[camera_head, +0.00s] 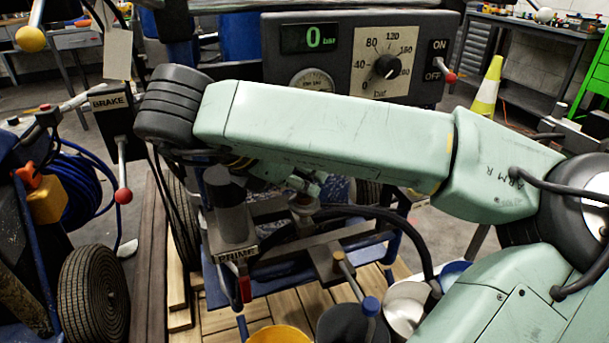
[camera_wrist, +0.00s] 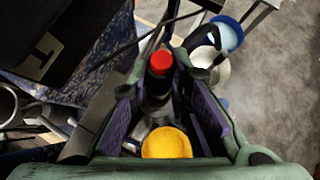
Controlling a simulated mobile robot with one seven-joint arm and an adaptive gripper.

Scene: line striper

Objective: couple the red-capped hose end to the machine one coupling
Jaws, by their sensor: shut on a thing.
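In the wrist view my gripper (camera_wrist: 160,80) has its two dark-padded fingers closed around a black hose end with a red cap (camera_wrist: 161,62). The cap sits up between the fingertips. In the head view my gripper (camera_head: 305,184) is mostly hidden behind my forearm, above the machine's frame. A black hose (camera_head: 395,222) curves from near there down to the right. The machine's grey panel (camera_head: 362,55) shows 0 bar and an ON/OFF lever. A metal fitting (camera_head: 303,204) sits just below my gripper; I cannot tell whether it is the machine one coupling.
The PRIME block (camera_head: 236,253) and the BRAKE lever (camera_head: 122,165) stand left of my gripper. A yellow bucket (camera_head: 279,335), a dark bucket (camera_head: 345,324) and a white bucket (camera_head: 405,303) stand in front. Another machine with blue hose (camera_head: 80,185) is at left.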

